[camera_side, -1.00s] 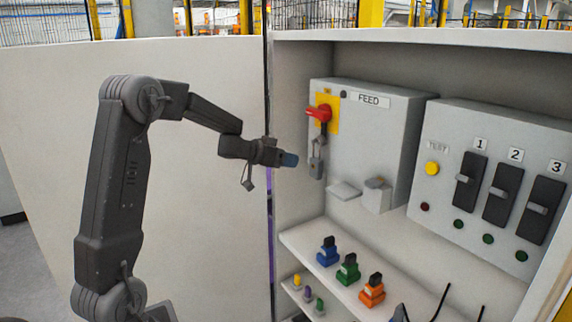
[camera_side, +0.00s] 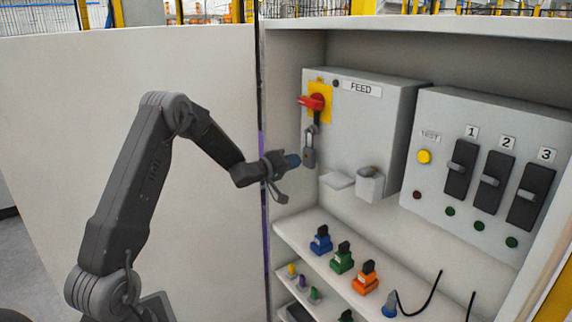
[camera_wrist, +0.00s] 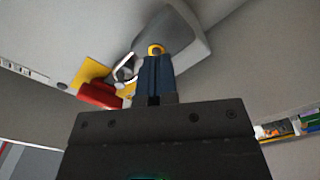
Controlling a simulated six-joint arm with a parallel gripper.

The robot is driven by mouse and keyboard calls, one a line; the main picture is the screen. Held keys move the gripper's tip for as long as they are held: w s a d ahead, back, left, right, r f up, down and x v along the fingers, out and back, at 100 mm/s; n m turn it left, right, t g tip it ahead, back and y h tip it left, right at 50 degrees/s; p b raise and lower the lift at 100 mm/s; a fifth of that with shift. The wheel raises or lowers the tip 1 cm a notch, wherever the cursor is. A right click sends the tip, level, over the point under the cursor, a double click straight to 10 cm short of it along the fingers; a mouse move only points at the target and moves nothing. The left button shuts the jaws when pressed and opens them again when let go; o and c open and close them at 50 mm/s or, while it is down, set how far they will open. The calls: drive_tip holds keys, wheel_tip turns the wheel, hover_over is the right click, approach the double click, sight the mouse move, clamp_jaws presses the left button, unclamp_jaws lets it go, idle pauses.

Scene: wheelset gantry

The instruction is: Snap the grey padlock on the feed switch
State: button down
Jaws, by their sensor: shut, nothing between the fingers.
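The grey padlock (camera_side: 309,157) hangs by its shackle below the red handle (camera_side: 311,101) of the feed switch, on the FEED box (camera_side: 365,130). In the wrist view the padlock body (camera_wrist: 190,38) is large and close, with a yellow round piece (camera_wrist: 156,49) on its near end. Its shackle (camera_wrist: 125,70) runs toward the red handle (camera_wrist: 98,96); I cannot tell whether it is latched. My gripper (camera_side: 293,161) is shut and empty, its blue fingertips right beside the padlock's lower body. In the wrist view the fingertips (camera_wrist: 157,66) overlap the padlock's end; contact is unclear.
A panel with three black switches (camera_side: 492,182) is at the right. Blue, green and orange locks (camera_side: 342,257) stand on the shelf below.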

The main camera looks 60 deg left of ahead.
drive_tip(key=shift+w, duration=1.2)
drive_tip(key=shift+w, duration=0.2)
drive_tip(key=shift+s, duration=0.1)
drive_tip(key=s, duration=1.6)
drive_tip(key=shift+s, duration=0.25)
approach(309, 148)
drive_tip(key=w+f, duration=0.1)
drive_tip(key=w, duration=0.1)
drive_tip(key=w+f, duration=0.1)
drive_tip(key=w, duration=0.1)
drive_tip(key=w+f, duration=0.1)
drive_tip(key=w, duration=0.1)
drive_tip(key=shift+w, duration=0.25)
drive_tip(key=shift+w, duration=0.2)
drive_tip(key=shift+s, duration=0.15)
